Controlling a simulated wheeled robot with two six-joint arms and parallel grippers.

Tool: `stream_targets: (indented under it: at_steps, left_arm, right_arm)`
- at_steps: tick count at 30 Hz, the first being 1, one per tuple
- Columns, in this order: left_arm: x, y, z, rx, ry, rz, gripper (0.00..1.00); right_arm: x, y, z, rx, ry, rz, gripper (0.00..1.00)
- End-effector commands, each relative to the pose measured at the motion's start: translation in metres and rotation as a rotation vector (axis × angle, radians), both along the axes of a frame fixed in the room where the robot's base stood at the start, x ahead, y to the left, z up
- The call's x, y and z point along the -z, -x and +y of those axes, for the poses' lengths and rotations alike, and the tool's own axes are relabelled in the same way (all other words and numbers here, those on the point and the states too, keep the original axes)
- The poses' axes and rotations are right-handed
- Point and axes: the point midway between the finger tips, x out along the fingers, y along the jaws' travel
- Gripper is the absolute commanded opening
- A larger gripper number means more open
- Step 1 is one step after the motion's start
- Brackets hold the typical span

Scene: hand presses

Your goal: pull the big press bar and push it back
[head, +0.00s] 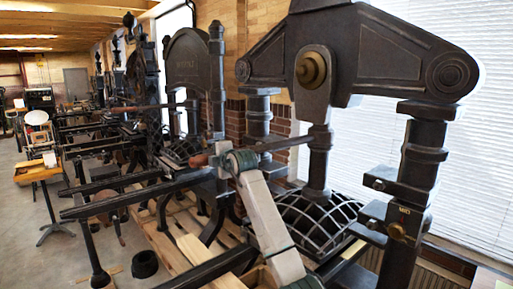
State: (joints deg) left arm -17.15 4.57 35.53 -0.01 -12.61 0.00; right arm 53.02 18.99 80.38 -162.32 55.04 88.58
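The big black press (320,160) stands at the right, with a heavy top beam and a brass boss. Its press bar (285,143) is a thin dark bar reaching left from the press, with a reddish-brown handle end (198,160). One pale arm of mine with dark green joints rises from the bottom edge, right of the middle; I take it as my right arm. Its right gripper (220,158) is at the bar's handle, small and partly hidden by its own wrist. I cannot tell whether its fingers are closed on the handle. My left gripper is out of view.
More black presses (195,75) stand in a row behind, to the left. Dark rails (125,192) and wooden pallet boards (165,235) lie low in front. A small wooden stand (37,170) is at the far left. Grey floor is open at lower left.

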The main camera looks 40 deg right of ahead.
Motion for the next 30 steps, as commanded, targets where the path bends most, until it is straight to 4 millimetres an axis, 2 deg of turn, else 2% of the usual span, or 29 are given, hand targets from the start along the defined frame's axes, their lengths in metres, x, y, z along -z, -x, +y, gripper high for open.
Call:
stream_targets:
  at_steps: [8,30]
  left_arm:
    - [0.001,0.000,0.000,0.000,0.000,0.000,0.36]
    - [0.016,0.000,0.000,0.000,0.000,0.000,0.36]
  right_arm:
    - [0.001,0.004,0.000,0.000,0.001,0.002,0.82]
    - [-0.012,0.076,0.003,0.001,0.002,0.003,0.82]
